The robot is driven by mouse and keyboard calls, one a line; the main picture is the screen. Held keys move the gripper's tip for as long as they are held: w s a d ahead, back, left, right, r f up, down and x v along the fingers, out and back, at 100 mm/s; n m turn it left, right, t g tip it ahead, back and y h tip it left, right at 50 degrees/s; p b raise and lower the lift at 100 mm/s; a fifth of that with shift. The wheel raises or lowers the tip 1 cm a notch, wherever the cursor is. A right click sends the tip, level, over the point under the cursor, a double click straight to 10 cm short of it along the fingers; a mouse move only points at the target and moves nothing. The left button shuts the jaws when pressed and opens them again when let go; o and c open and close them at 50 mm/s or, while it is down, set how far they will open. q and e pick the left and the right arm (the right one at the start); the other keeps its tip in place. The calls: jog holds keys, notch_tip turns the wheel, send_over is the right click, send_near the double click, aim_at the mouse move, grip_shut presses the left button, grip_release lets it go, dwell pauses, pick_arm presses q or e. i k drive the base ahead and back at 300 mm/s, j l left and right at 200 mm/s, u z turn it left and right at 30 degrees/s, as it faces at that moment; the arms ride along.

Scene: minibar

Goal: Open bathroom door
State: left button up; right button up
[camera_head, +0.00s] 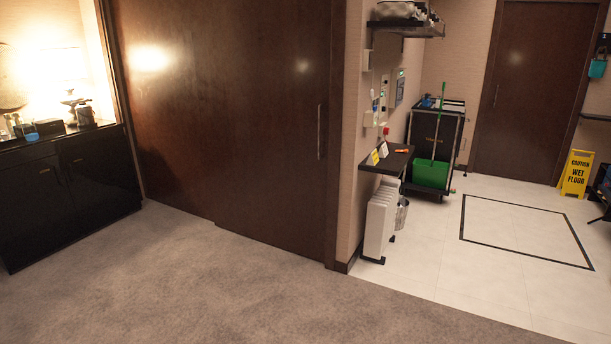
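A large dark brown wooden door (265,120) fills the middle of the head view, with a slim vertical metal handle (320,132) near its right edge. It stands next to another brown panel (165,100) on its left and looks shut. No label shows which one is the bathroom door. Neither of my grippers is in view.
Grey carpet (200,290) in front of the large door is clear. A black cabinet (70,185) stands left. A white radiator (380,222), small dark shelf (388,160), cart (435,135) with green bucket (431,174), and yellow wet-floor sign (576,174) stand right.

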aim_at(262, 67)
jog(key=i+l, duration=0.1)
jog(key=i, duration=2.75)
jog(key=j+u, duration=0.05)
jog(key=j, duration=0.05)
